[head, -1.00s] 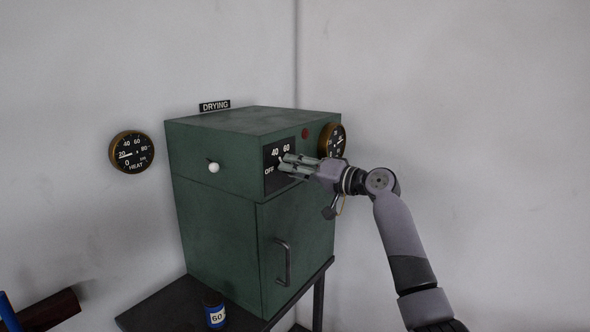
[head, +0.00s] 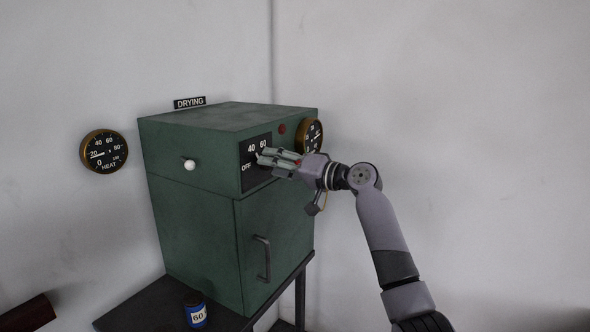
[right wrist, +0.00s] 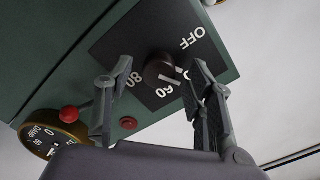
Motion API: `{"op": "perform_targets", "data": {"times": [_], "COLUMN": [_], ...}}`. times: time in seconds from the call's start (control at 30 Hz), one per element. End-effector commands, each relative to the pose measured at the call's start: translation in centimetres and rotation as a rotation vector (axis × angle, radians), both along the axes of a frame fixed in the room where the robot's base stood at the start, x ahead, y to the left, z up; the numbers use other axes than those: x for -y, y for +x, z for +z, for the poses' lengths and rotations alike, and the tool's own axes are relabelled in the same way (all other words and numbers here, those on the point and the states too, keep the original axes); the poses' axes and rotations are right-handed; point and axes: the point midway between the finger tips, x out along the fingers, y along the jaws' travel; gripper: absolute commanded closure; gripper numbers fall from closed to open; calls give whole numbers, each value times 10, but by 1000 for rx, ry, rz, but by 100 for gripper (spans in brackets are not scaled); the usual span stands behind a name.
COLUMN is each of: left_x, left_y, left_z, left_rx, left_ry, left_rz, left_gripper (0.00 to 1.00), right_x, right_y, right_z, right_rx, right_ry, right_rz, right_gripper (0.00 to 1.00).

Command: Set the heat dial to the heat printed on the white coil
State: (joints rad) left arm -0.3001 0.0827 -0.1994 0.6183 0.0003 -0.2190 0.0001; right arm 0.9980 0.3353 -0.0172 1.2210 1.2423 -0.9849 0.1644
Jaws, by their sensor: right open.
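The heat dial is a dark round knob (right wrist: 160,70) with a pale mark, on a black panel (head: 247,176) printed OFF, 40 and 60; 80 also shows in the right wrist view. The mark points toward the 40 and 60 side, but a finger partly covers the print, so I cannot tell the exact setting. My right gripper (head: 262,158) is at the panel. In the right wrist view its open fingers (right wrist: 155,105) stand on either side of the knob, without a clear grip. I see no white coil. My left gripper is out of view.
The green oven (head: 190,220) stands on a dark table (head: 140,308). A HEAT gauge (head: 104,151) hangs left.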

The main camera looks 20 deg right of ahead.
Motion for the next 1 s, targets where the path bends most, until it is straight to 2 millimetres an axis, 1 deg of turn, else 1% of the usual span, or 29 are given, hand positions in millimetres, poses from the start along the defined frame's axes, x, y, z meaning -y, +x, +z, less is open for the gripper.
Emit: {"op": "perform_targets", "data": {"times": [0.03, 0.3, 0.4, 0.5, 0.7, 1.0], "left_x": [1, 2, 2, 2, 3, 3], "left_y": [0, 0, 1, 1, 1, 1], "left_z": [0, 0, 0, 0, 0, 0], "left_rx": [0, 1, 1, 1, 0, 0], "left_ry": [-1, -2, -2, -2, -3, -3], "left_rz": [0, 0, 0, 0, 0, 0], "left_gripper": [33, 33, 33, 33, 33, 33], "right_x": [7, 42, 52, 59, 65, 65], "right_y": [-7, -53, -67, -77, -85, -85], "right_z": [-1, 0, 1, 2, 2, 2], "right_rx": [2, 1, 0, 1, 0, 0], "right_ry": [-3, -4, -4, -2, -1, -1], "right_rz": [-4, -5, -3, -3, -2, -2], "right_gripper": [50, 50, 50, 50, 50, 50]}}
